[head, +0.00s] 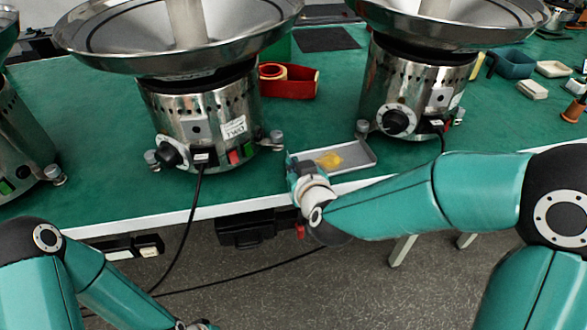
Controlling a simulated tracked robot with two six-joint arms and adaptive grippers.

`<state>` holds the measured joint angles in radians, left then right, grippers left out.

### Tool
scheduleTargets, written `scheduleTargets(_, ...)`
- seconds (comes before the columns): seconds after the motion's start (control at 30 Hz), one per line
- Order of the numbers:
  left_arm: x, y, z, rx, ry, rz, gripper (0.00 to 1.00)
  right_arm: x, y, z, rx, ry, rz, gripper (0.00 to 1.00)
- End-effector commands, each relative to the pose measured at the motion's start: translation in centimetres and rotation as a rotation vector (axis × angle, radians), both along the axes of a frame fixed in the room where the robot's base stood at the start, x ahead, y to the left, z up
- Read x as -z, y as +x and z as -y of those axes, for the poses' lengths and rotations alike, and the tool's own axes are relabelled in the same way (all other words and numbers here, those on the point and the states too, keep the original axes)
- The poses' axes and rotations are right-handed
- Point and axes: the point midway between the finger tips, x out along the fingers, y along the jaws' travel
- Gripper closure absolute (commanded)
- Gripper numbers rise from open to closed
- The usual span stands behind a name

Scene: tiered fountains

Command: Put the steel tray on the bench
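The steel tray (352,156) is a shallow grey rectangular tray with a yellow patch or item (329,160) in it. It shows over the front part of the green bench top (100,150), between two fountains; I cannot tell whether it rests on the bench or is held just above it. My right gripper (294,164) is at the tray's left end, at the bench's front edge. Its fingers are hidden, so its grip on the tray is unclear. My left arm is low at the bottom left; its fingers are out of the picture.
Steel fountains with wide bowls stand left (205,115) and right (415,85) of the tray. A red bin (290,82) is behind it. A black cable (190,220) hangs over the white front edge. Free green surface lies at the right.

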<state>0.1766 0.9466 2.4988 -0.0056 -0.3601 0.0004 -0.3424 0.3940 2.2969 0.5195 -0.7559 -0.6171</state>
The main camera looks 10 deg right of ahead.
Motion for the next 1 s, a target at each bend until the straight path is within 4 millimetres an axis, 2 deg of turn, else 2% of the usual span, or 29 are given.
scheduleTargets(0.33, 0.4, 0.0, 0.0, 0.0, 0.0, 0.0, 0.6, 0.3, 0.0, 0.0, 0.0, -0.001, 0.003, 1.0)
scheduleTargets(0.5, 0.2, 0.0, 0.0, 0.0, 0.0, 0.0, 0.6, 0.2, 0.0, 0.0, 0.0, -0.001, 0.001, 0.7)
scheduleTargets(0.87, 0.4, 0.0, 0.0, 0.0, 0.0, 0.0, 0.6, 0.4, 0.0, 0.0, 0.0, -0.001, 0.001, 0.69)
scheduleTargets(1.0, 0.1, 0.0, 0.0, 0.0, 0.0, 0.0, 0.6, -0.2, -1.0, 0.1, -0.001, 0.0, 0.001, 0.69)
